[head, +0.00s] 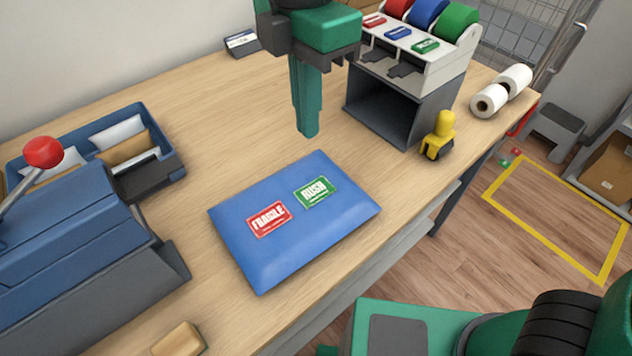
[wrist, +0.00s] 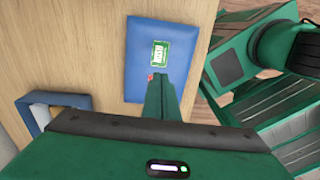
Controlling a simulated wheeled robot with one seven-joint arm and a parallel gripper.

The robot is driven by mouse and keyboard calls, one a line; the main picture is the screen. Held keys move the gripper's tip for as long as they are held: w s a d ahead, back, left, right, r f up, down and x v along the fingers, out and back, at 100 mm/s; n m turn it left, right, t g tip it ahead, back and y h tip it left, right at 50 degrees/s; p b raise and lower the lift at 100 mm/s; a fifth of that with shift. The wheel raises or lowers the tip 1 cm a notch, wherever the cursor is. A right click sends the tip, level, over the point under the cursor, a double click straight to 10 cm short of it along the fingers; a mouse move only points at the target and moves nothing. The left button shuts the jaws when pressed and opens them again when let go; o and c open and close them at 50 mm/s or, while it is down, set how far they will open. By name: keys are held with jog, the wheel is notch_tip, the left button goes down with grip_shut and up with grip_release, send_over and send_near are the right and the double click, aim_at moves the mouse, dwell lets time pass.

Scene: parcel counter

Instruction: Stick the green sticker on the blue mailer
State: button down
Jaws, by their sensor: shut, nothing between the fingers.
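The blue mailer (head: 294,247) lies flat on the wooden counter, and it also shows in the wrist view (wrist: 142,36). The green RUSH sticker (head: 316,191) lies on the mailer's upper face, toward its right side. In the wrist view the green sticker (wrist: 160,53) shows near the mailer's middle. A red FRAGILE sticker (head: 268,218) is beside it on the mailer; in the wrist view my fingers mostly cover it. My gripper (head: 308,134) is shut and empty, pointing down above the counter by the mailer's far edge in the head view. It appears apart from the mailer.
A sticker dispenser (head: 425,75) with red, blue and green rolls stands behind right. A yellow tape dispenser (head: 439,135) and white paper rolls (head: 490,100) are at right. A blue tray of mailers (head: 178,168) and a red-knobbed machine (head: 70,230) occupy the left.

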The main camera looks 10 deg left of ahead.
notch_tip(320, 180, down, 3)
jog(key=n, duration=0.9)
send_over(315, 190)
jog(key=shift+f, duration=4.3)
jog(key=shift+f, duration=1.4)
notch_tip(315, 190, up, 8)
